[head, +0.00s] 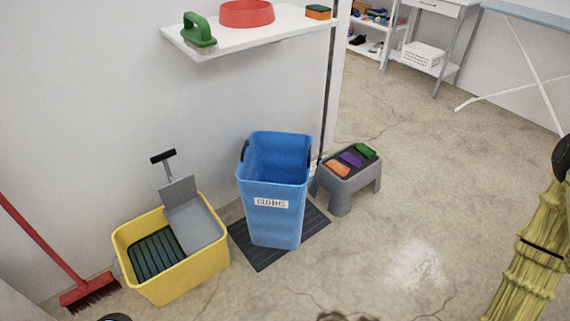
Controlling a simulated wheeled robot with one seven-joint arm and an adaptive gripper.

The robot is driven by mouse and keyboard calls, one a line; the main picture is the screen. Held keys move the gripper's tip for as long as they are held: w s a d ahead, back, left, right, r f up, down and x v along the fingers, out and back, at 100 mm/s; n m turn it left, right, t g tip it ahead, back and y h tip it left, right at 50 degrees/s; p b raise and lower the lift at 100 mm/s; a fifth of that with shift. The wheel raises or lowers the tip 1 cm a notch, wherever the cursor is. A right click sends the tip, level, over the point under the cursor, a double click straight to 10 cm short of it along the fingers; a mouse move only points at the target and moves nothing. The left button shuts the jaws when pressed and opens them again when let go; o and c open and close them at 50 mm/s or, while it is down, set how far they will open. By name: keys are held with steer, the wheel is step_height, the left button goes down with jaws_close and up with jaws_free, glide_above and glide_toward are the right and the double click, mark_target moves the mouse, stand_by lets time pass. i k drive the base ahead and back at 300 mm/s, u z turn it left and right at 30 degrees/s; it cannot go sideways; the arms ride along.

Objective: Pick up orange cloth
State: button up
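The orange cloth (338,169) lies folded on the top of a small grey step stool (342,195), right of the blue bin. It is at the near left end of a row, with a purple cloth (351,159) beside it and a green cloth (365,151) at the far end. The orange cloth's top is uncovered. My gripper is not identifiable in the head view, so where it is relative to the cloth does not show.
A blue bin (274,205) labelled for cloths stands on a dark mat (250,247). Left are a yellow mop bucket (190,277) and red broom (85,290). A white shelf (270,32) hangs above. A yellow ribbed object (530,255) fills the right edge. Floor right of the stool is clear.

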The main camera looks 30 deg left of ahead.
mark_target(337, 166)
steer(key=u, duration=0.7)
steer(key=i, duration=1.65)
